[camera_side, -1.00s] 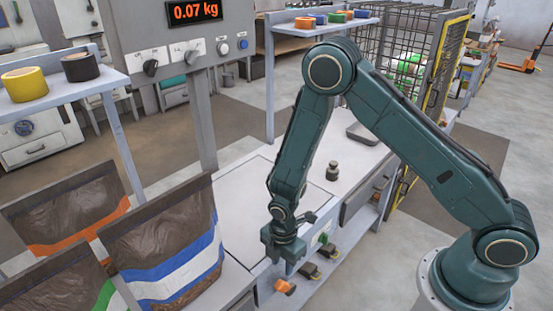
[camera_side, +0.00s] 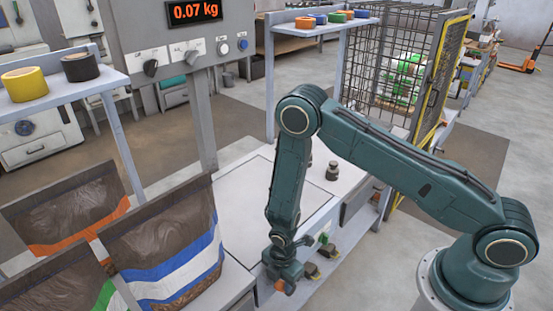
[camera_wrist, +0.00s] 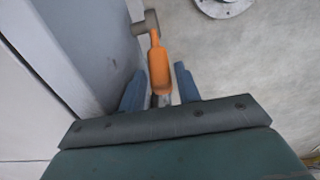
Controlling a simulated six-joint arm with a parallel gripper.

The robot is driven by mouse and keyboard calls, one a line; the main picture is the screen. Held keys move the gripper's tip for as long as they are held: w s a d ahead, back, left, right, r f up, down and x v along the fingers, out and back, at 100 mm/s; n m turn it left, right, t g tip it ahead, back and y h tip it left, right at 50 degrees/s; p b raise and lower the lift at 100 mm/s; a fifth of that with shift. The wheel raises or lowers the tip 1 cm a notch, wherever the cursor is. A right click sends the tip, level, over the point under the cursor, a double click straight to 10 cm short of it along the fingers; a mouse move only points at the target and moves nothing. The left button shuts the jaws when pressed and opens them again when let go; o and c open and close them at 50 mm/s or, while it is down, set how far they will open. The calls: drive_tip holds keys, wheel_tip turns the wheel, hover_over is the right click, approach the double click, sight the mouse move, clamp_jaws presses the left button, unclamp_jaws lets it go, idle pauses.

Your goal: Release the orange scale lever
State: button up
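The orange scale lever (camera_wrist: 160,68) shows in the wrist view, its orange handle joined to a grey pivot (camera_wrist: 146,25) beside the pale cabinet side. My gripper (camera_wrist: 158,85) has its two blue fingers apart, one on each side of the handle's lower end, with visible gaps between fingers and handle. In the side view my gripper (camera_side: 284,278) is low at the front face of the scale bench (camera_side: 235,200). A small part of the orange lever (camera_side: 280,286) shows just below it; the rest is hidden behind my gripper.
Other levers, one dark with yellow (camera_side: 311,270) and one near it (camera_side: 326,250), sit just right of my gripper. A metal weight (camera_side: 332,171) stands on the bench. Filled bags (camera_side: 170,245) stand at left. The display (camera_side: 194,11) reads 0.07 kg.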

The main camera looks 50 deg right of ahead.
drive_tip(key=shift+c, duration=0.4)
clamp_jaws()
drive_tip(key=shift+d+r+y, duration=0.2)
drive_tip(key=shift+d+y, duration=0.5)
drive_tip(key=shift+y, duration=0.05)
drive_tip(key=shift+d+r+y, duration=0.15)
drive_tip(key=shift+d+y, duration=0.55)
drive_tip(key=shift+y, duration=0.05)
drive_tip(key=shift+o, duration=0.4)
unclamp_jaws()
drive_tip(key=shift+r, duration=0.1)
